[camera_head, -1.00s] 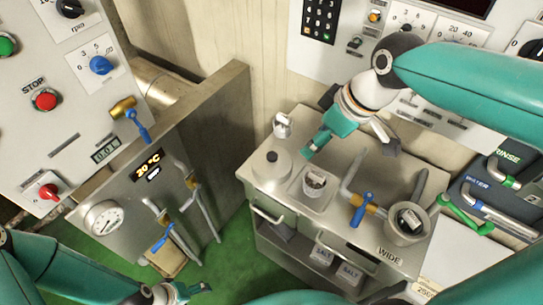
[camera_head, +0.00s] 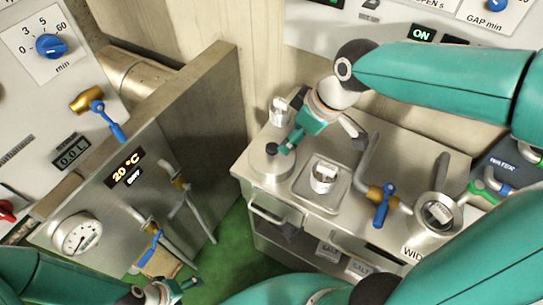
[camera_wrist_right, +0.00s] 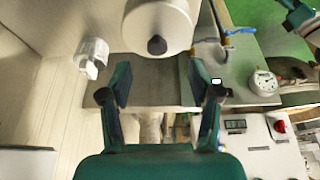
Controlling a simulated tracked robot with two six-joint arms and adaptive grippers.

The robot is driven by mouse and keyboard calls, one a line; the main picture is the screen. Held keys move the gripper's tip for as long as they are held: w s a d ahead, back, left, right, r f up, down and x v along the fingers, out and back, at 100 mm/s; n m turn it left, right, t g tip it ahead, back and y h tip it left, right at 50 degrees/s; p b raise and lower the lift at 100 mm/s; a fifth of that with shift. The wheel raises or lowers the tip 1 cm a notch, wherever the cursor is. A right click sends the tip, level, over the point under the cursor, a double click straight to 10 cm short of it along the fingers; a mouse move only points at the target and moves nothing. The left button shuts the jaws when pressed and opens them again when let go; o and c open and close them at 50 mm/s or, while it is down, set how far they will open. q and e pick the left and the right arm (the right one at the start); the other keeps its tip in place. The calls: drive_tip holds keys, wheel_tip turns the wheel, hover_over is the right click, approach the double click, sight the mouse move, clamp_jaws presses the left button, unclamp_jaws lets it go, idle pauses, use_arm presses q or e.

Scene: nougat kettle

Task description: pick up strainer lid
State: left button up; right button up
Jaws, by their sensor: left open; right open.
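The round metal lid with a dark knob, which I take for the strainer lid (camera_head: 262,172), sits at the left end of the metal counter. It also shows at the top of the right wrist view (camera_wrist_right: 158,18), knob towards me. My right gripper (camera_head: 289,147) is open, its fingertips just right of the knob and close to it; whether they touch cannot be told. In the right wrist view the open fingers of my right gripper (camera_wrist_right: 160,88) have nothing between them, and the knob is beyond them. My left gripper (camera_head: 186,288) is open and empty at the bottom left, low over the floor.
A tray (camera_head: 341,199) with a labelled cup (camera_head: 324,175) stands right of the lid. Further right are a blue-handled valve (camera_head: 384,204) and a metal pot (camera_head: 436,222). A white container (camera_head: 280,111) stands behind the lid. A tall metal panel (camera_head: 190,120) rises at left.

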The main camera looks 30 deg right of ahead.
sight(276, 150)
drive_tip(key=x, duration=0.5)
drive_tip(key=shift+w+r+p+x, duration=0.1)
drive_tip(key=shift+w+p+x, duration=0.1)
drive_tip(key=shift+x, duration=0.65)
drive_tip(key=shift+w+r+p+x, duration=0.1)
drive_tip(key=shift+w+x, duration=0.05)
drive_tip(key=shift+x, duration=0.7)
drive_tip(key=shift+w+p+x, duration=0.1)
drive_tip(key=shift+w+x, duration=0.1)
drive_tip(key=shift+x, duration=0.7)
drive_tip(key=shift+s+a, duration=0.1)
drive_tip(key=shift+a, duration=0.05)
clamp_jaws()
